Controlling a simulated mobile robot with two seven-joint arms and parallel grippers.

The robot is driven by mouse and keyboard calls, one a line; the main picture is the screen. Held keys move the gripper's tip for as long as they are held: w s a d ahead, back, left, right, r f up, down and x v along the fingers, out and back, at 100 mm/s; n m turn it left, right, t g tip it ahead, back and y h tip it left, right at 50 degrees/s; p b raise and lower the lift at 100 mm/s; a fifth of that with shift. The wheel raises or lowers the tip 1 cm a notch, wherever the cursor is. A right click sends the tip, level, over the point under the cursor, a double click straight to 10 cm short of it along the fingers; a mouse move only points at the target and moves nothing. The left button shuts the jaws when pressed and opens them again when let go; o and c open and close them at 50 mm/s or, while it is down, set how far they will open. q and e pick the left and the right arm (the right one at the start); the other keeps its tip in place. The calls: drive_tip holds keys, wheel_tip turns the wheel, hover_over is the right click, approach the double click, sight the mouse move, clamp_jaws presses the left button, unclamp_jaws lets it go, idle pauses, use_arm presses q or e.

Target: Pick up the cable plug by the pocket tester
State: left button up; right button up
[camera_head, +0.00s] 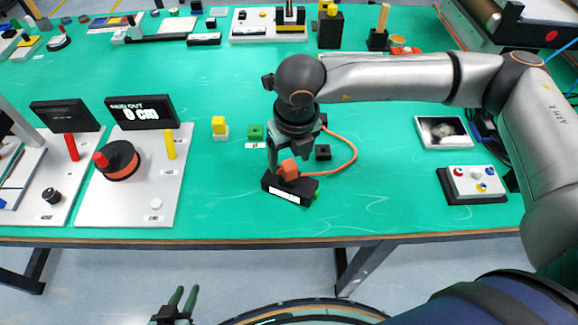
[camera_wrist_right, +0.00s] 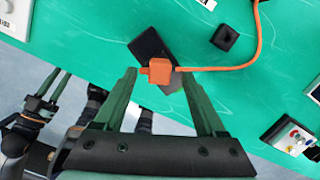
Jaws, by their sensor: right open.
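The cable plug is a small orange block (camera_head: 289,169) with an orange cable curving away to the right. It sits at the black pocket tester (camera_head: 290,190), which has a white label and a green spot at its right end. My right gripper (camera_head: 287,160) is pointed down over the plug. In the right wrist view the orange plug (camera_wrist_right: 160,71) lies between the two open green fingers, close to the left fingertip; I cannot tell whether it touches. The dark tester (camera_wrist_right: 153,48) shows behind the plug. My left gripper (camera_head: 176,303) is low, in front of the table, with its fingers apart.
A black socket block (camera_head: 323,152) stands right of the tester, near the cable. Green (camera_head: 255,132) and yellow (camera_head: 219,125) blocks stand to the left. A white board with a dial (camera_head: 150,205) is further left, and a button box (camera_head: 473,184) is at right. The table's front edge is near.

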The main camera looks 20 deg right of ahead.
sight(289, 165)
wheel_tip(289, 165, down, 4)
drive_tip(key=shift+w+r, duration=0.15)
drive_tip(key=shift+r, duration=0.1)
clamp_jaws()
idle(0.5)
